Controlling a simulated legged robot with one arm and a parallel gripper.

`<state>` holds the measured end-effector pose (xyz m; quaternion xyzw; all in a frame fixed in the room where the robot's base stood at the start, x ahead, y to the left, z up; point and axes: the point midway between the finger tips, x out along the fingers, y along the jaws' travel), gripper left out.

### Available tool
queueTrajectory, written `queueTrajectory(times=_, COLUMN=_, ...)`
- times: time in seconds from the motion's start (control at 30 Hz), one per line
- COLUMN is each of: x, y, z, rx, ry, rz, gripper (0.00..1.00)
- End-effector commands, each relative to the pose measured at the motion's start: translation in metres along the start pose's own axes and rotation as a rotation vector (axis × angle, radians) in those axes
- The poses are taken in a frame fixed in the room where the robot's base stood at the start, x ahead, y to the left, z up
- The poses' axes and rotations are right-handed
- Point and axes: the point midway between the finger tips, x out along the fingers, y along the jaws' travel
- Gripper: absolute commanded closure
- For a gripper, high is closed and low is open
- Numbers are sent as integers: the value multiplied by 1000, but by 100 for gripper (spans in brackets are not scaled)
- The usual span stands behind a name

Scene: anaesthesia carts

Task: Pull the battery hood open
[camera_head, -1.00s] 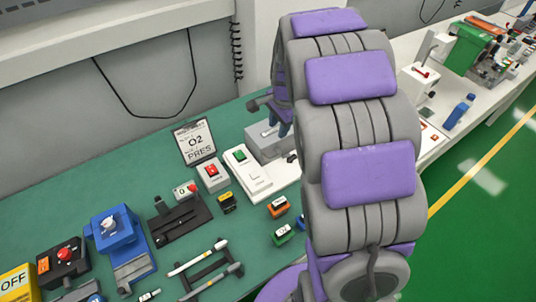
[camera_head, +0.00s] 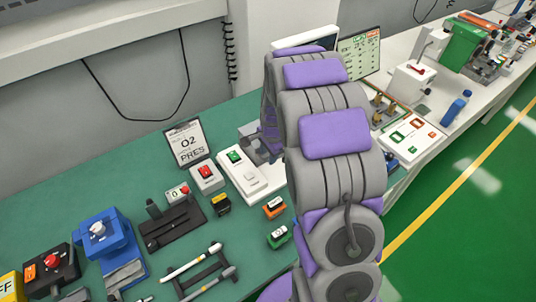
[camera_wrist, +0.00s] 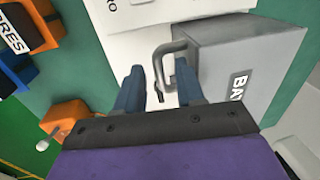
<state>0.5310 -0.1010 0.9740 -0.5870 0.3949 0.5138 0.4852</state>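My gripper (camera_wrist: 158,72) is open, with two blue fingers on either side of the handle in the picture. Whether they touch it I cannot tell. In the head view, a small part of the grey hood (camera_head: 247,130) shows beside my arm, which hides the rest. The gripper is mostly hidden there too.
A white panel with green and white switches (camera_head: 243,173), a red-button box (camera_head: 207,178) and an O2 PRES sign (camera_head: 187,143) stand left of my arm. Orange (camera_head: 274,207) and green (camera_head: 278,237) blocks lie nearby. A monitor (camera_head: 358,52) stands behind.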

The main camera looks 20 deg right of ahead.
Motion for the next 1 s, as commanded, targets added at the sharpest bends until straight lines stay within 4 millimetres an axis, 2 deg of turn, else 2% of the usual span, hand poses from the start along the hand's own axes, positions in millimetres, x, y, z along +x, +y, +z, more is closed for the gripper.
queueTrajectory(times=0.3, x=2, y=-1, z=2, rx=0, ry=4, rz=-1, gripper=62)
queueTrajectory(times=0.7, x=2, y=-1, z=2, rx=0, ry=3, rz=-1, gripper=99)
queueTrajectory(times=1.0, x=2, y=-1, z=1, rx=-1, ry=5, rz=-1, gripper=100)
